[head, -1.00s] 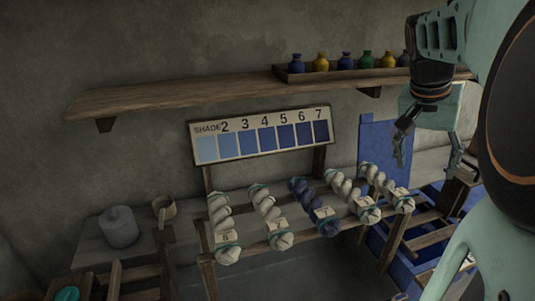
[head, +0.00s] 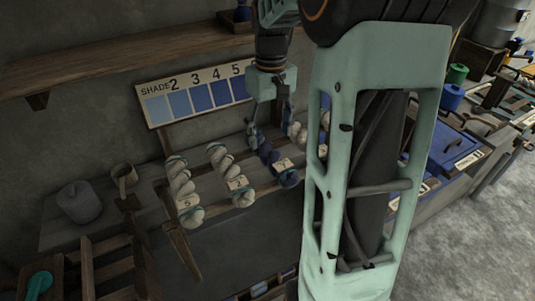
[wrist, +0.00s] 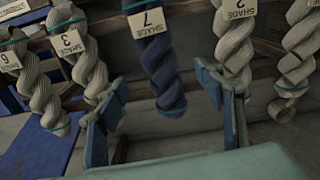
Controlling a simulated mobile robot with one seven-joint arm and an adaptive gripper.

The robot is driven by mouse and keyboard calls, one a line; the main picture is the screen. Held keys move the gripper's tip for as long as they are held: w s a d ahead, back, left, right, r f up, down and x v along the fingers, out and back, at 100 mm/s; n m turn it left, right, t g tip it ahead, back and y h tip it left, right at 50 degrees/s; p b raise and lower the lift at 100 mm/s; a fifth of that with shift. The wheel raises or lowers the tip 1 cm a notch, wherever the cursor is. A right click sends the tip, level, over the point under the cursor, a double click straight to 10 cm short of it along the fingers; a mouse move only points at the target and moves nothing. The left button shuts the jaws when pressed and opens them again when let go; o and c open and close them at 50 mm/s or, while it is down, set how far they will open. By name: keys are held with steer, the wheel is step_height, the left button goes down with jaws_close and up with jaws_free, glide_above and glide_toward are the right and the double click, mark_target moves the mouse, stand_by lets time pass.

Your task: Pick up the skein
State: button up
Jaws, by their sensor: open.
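Several twisted skeins hang in a row on a wooden rack. One is dark blue (head: 287,178); the others in view are off-white, such as the skein (head: 183,190) at the left end. In the wrist view the dark blue skein (wrist: 163,72) carries a tag reading SHADE 7 (wrist: 147,22). My gripper (head: 270,125) is open at the dark blue skein's upper part. In the wrist view the skein lies between the two spread fingers of the gripper (wrist: 165,100), with gaps on both sides. My arm hides the rack's right end.
Off-white skeins flank the blue one closely, including one tagged SHADE 3 (wrist: 88,65) and one tagged SHADE 2 (wrist: 233,40). A shade board (head: 190,95) and shelf (head: 120,62) are behind.

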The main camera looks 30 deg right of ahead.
mark_target(270, 151)
steer(key=shift+f, duration=3.6)
steer(key=c, duration=1.4)
steer(key=shift+o, duration=0.2)
steer(key=shift+r, duration=0.1)
